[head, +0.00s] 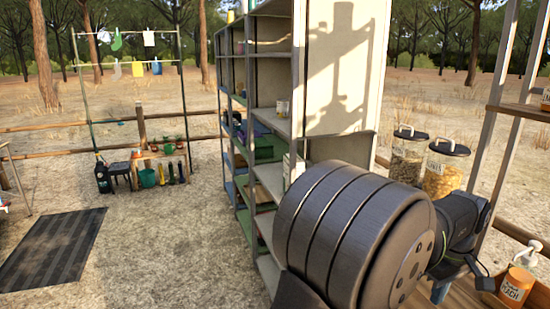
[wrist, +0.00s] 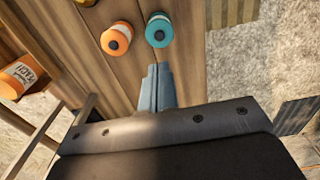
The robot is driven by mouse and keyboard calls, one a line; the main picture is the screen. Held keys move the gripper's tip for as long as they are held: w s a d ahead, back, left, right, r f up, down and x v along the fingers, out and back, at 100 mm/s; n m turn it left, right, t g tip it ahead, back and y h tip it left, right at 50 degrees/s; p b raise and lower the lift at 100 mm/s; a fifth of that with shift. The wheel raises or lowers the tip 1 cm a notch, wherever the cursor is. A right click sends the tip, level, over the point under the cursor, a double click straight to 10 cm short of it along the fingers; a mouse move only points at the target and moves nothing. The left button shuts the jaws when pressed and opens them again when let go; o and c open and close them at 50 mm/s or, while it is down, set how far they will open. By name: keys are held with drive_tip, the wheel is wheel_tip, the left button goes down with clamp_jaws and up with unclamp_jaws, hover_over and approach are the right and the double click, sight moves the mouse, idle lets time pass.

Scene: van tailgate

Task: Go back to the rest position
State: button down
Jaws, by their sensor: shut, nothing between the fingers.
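My gripper (wrist: 157,80) shows in the wrist view with its two blue-grey fingers pressed together and nothing between them. It is above a wooden plank surface (wrist: 185,55). An orange round-topped item (wrist: 117,38) and a teal one (wrist: 158,30) are just beyond the fingertips, apart from them. In the head view my large dark arm link fills the lower middle and right, and the fingers are mostly hidden behind it.
A tall shelf unit (head: 283,125) stands close to my arm. Two lidded jars (head: 445,168) and an orange labelled bottle (head: 516,287) are at the right. A dark striped mat (head: 52,246) lies at left. Open ground lies between mat and shelf.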

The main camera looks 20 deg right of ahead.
wheel_tip(320, 180, up, 6)
drive_tip(key=w+g+h, duration=0.1)
drive_tip(key=w+h, duration=0.1)
drive_tip(key=shift+w+d+g, duration=0.15)
drive_tip(key=shift+w+g, duration=0.05)
drive_tip(key=shift+g, duration=0.2)
idle(0.4)
